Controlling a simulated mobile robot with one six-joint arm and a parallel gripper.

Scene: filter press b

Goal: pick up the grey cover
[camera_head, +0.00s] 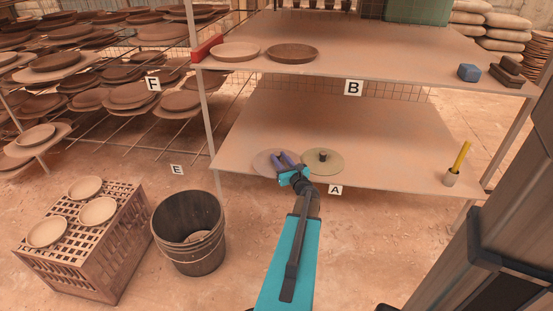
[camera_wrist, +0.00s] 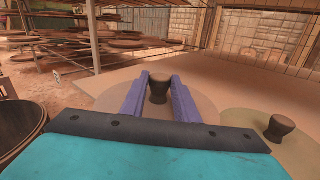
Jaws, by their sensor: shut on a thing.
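The grey cover (camera_head: 261,161) is a flat round disc with a dark knob, at the front left of the lower shelf. It also shows in the wrist view (camera_wrist: 112,98). My gripper (camera_head: 281,158) is over it, its two purple fingers on either side of the knob (camera_wrist: 158,92). The gripper is shut on this knob. The cover looks level and at or close to the shelf; I cannot tell whether it touches. The fingers and wrist hide part of it.
An olive cover (camera_head: 334,165) with a dark knob lies just right of the grey one. The upper shelf (camera_head: 390,66) hangs above. A black bucket (camera_head: 205,262) and slatted crate (camera_head: 112,262) stand left on the floor.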

